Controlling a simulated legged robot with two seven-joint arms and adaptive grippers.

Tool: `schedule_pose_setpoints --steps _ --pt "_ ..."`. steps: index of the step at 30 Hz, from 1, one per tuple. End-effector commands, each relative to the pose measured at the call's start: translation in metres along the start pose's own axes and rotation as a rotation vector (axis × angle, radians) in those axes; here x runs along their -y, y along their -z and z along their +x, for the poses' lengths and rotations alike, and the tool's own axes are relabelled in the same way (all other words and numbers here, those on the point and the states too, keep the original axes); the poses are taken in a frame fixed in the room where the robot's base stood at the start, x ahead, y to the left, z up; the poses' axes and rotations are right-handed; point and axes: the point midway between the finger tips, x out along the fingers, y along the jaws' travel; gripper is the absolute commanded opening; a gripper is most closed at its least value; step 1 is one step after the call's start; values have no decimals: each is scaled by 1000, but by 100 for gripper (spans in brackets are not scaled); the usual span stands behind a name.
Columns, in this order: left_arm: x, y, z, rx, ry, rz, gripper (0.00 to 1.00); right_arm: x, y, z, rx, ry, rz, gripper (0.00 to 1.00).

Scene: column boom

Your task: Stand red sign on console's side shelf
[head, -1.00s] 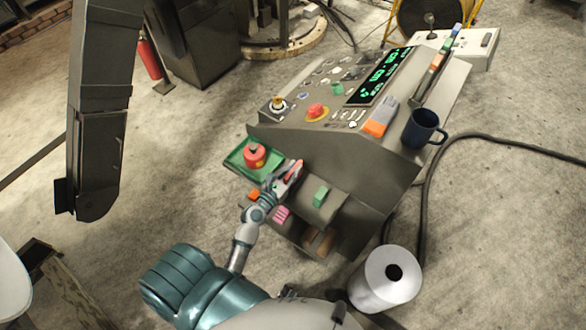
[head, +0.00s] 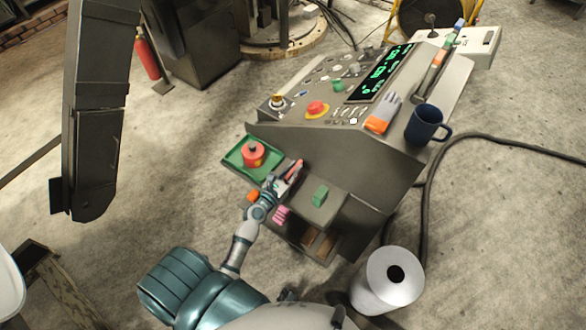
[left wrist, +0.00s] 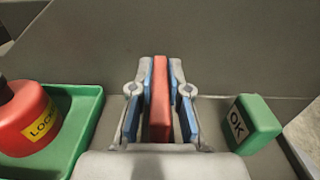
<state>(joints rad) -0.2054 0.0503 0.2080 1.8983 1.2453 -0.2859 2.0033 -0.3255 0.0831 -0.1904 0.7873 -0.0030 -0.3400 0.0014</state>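The console (head: 345,155) stands in the middle of the head view, with its side shelf (head: 330,207) low on the near side. My left gripper (head: 284,183) is over the shelf, between the green tray and a green block. The red sign (left wrist: 160,100) is upright between its blue-padded fingers in the left wrist view, and they look shut on it. The sign's top also shows in the head view (head: 293,171). The fingers and palm hide its lower edge, so I cannot tell whether it touches the shelf. My right gripper is not in view.
A green tray (left wrist: 88,125) with a red lockout piece (left wrist: 30,118) is left of the sign. A green OK block (left wrist: 256,125) stands to the right. A white roll (head: 388,282) stands on the floor.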

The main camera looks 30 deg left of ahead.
Motion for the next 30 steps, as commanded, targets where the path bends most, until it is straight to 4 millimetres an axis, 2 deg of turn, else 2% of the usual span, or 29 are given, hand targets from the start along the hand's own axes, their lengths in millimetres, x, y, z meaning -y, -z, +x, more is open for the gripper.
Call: schedule_pose_setpoints --steps 1,3,15,18,27,30 --pt "-1 0 0 0 0 0 28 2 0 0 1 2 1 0" --pt "-1 0 0 0 0 0 41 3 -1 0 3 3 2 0" --pt "0 -3 -4 -1 -1 3 41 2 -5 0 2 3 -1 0" --pt "0 0 -22 -3 -1 3 41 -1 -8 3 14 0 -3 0" --pt "0 2 -93 -4 0 3 41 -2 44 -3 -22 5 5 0" --pt "0 1 -106 -3 0 1 41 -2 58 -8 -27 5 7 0"
